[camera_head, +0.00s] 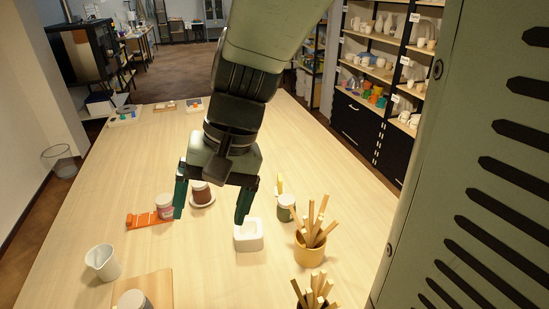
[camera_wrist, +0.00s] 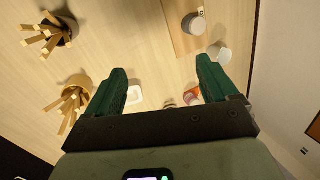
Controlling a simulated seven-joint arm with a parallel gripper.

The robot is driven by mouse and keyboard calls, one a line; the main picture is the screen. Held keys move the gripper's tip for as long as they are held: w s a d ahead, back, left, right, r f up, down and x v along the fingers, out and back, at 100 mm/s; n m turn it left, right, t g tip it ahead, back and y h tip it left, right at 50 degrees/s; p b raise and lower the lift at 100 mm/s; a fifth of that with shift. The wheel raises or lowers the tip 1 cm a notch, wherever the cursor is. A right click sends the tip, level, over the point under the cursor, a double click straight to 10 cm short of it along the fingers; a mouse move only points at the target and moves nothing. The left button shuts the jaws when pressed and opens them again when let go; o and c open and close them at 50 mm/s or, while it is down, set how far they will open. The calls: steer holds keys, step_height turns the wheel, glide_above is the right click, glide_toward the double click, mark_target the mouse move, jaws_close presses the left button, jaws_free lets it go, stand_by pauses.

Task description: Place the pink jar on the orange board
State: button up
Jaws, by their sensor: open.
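The pink jar (camera_head: 165,207) stands upright at the right end of the orange board (camera_head: 141,220). Its base appears to rest on the board, and orange shows to its left and in front of it. My gripper (camera_head: 210,208) is open and empty above the table, to the right of the jar, with its left finger just beside the jar in the picture. In the wrist view the jar (camera_wrist: 192,99) and a bit of the orange board (camera_wrist: 194,90) show near the right finger, which partly hides them. My gripper (camera_wrist: 162,80) has nothing between its fingers there.
A brown jar (camera_head: 201,193) on a pale saucer, a white block-like dish (camera_head: 249,236) and a green jar (camera_head: 286,207) stand close by. Stick-filled pots (camera_head: 309,249) stand at right. A white pitcher (camera_head: 102,263) and a tan board (camera_head: 156,286) lie nearer. The table's far half is largely clear.

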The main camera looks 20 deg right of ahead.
steer(key=s+d+r+n+t+h, duration=0.1)
steer(key=s+d+r+t+h, duration=0.2)
steer(key=s+d+r+t, duration=0.3)
steer(key=s+d+r, duration=0.1)
steer(key=d+r, duration=0.2)
steer(key=shift+s+r+n+h, duration=0.3)
steer(key=shift+s+r+h, duration=0.1)
